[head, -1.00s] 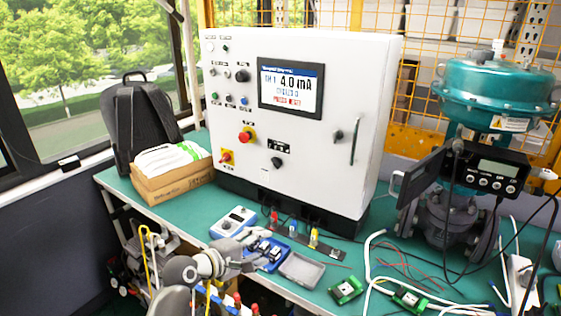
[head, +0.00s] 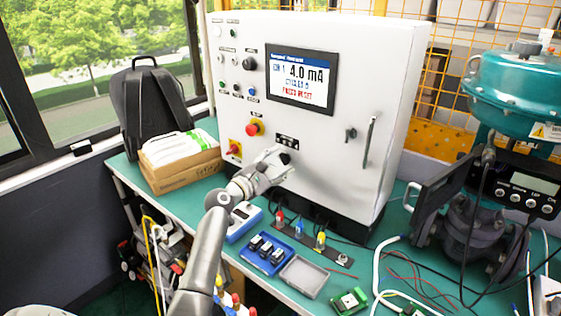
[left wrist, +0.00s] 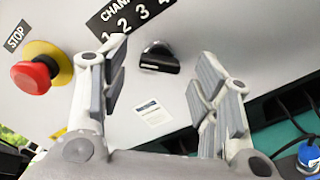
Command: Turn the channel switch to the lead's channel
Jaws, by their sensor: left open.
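The channel switch is a black knob (head: 285,158) low on the front of the white control cabinet (head: 335,130). In the left wrist view the knob (left wrist: 160,57) sits under a black label (left wrist: 133,18) with channel numbers. My left gripper (head: 279,166) is open in front of the switch. In the left wrist view its fingers (left wrist: 163,75) stand on either side of the knob, apart from it. The screen (head: 301,78) reads CH 1 and 4.0 mA. Red (head: 280,217), blue (head: 298,227) and yellow (head: 320,240) plugs stand on a strip below the cabinet. I cannot tell which channel the lead uses.
A red stop button (left wrist: 34,76) on a yellow base is left of the label. A blue tray (head: 266,254) and a grey tray (head: 303,277) lie on the green bench (head: 345,257). A teal valve unit (head: 520,95) stands at the right.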

